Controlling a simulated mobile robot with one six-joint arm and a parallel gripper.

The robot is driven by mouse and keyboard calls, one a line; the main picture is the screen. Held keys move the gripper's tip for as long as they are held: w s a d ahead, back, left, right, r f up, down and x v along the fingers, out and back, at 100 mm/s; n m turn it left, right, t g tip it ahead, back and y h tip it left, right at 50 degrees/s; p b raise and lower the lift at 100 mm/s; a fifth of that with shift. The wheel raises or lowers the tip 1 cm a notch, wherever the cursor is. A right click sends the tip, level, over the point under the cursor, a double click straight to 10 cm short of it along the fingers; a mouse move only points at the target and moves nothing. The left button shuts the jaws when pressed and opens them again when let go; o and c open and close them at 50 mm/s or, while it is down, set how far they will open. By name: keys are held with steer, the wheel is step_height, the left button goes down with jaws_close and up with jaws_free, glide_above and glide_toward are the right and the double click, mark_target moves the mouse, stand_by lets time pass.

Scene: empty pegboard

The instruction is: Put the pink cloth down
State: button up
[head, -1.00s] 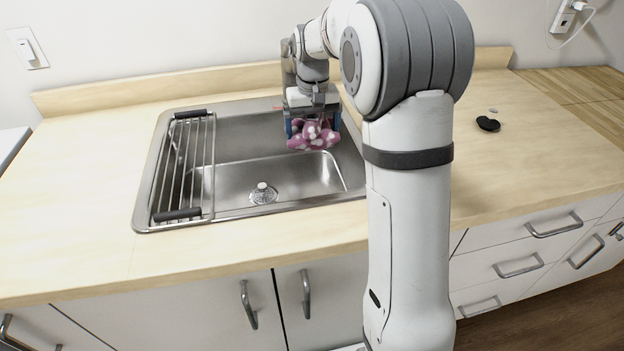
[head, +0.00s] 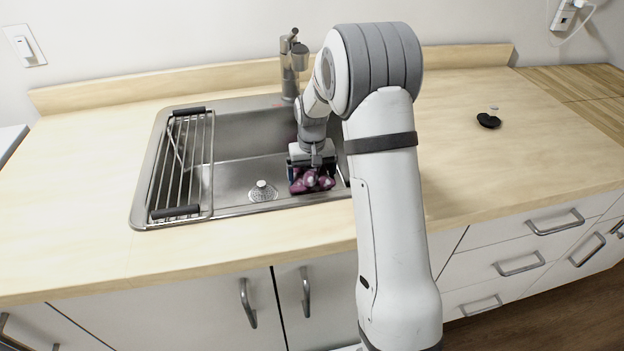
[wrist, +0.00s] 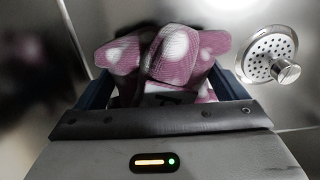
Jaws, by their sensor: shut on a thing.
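The pink cloth (head: 312,183) with pale spots is bunched between the fingers of my gripper (head: 312,172). My gripper is shut on it, low in the right part of the steel sink (head: 236,168). In the wrist view the cloth (wrist: 172,58) bulges out beyond the gripper (wrist: 165,90), with the sink's steel floor around it. I cannot tell whether the cloth touches the sink floor.
The drain strainer (head: 263,191) lies left of the cloth; it also shows in the wrist view (wrist: 272,58). A wire rack (head: 182,165) spans the sink's left side. The faucet (head: 290,65) stands behind. A small black object (head: 488,121) lies on the right counter.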

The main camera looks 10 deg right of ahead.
steer(key=shift+f, duration=0.75)
steer(key=shift+f, duration=0.15)
steer(key=o, duration=0.7)
step_height(320, 180, up, 12)
steer(key=shift+f+p, duration=0.25)
steer(key=shift+p, duration=0.05)
steer(key=shift+s+r, duration=0.15)
steer(key=shift+r, duration=0.4)
steer(key=s+r, duration=0.1)
steer(key=s, duration=0.8)
steer(key=s+r+t, duration=0.1)
steer(key=s+r, duration=0.1)
steer(key=s, duration=0.8)
steer(key=s+r+t, duration=0.1)
steer(key=s+r, duration=0.1)
steer(key=s, duration=0.8)
steer(key=shift+d+r, duration=0.1)
